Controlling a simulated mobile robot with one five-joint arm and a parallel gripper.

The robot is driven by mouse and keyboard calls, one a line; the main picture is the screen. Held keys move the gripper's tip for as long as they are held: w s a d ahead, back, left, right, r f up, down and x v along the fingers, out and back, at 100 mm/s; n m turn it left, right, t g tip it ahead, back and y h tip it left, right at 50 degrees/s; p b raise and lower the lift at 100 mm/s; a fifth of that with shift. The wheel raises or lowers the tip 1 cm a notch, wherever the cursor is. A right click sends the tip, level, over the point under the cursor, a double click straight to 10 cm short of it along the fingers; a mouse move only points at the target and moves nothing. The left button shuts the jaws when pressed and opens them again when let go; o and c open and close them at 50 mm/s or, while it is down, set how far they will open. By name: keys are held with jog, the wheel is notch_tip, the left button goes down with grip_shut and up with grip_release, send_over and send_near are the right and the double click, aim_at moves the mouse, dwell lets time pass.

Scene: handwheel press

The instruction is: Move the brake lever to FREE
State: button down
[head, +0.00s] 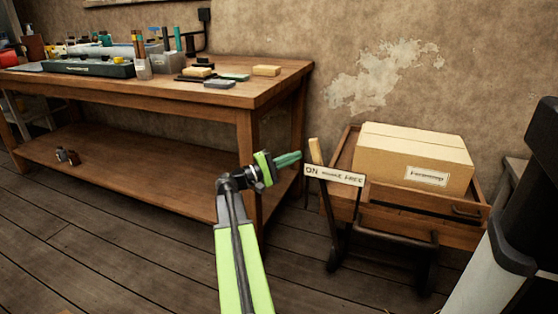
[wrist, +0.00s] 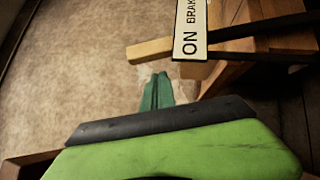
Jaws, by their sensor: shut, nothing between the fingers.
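The brake lever has a pale wooden handle (head: 316,151) that rises above a white ON–BRAKE–FREE sign (head: 335,176) near its ON end. A dark bar runs down below the sign. My gripper (head: 289,160) is shut and empty, its green fingertips pointing right, just left of the handle in the head view. In the wrist view the shut fingertips (wrist: 157,90) lie just below the wooden handle (wrist: 150,50), with a small gap in the picture. The sign (wrist: 190,30) is beside it with ON at the near end. Whether the fingertips touch the handle is unclear.
A wooden workbench (head: 180,95) with tools and blocks on top stands left, close behind my arm. A wooden cart (head: 440,225) carrying a cardboard box (head: 415,157) stands right of the lever. Plank floor (head: 110,245) is open at front left.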

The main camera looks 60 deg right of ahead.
jog(key=shift+s+r, duration=0.25)
jog(key=shift+s, duration=0.5)
jog(key=shift+s+r, duration=0.2)
jog(key=shift+s, duration=0.5)
jog(key=shift+p, duration=0.3)
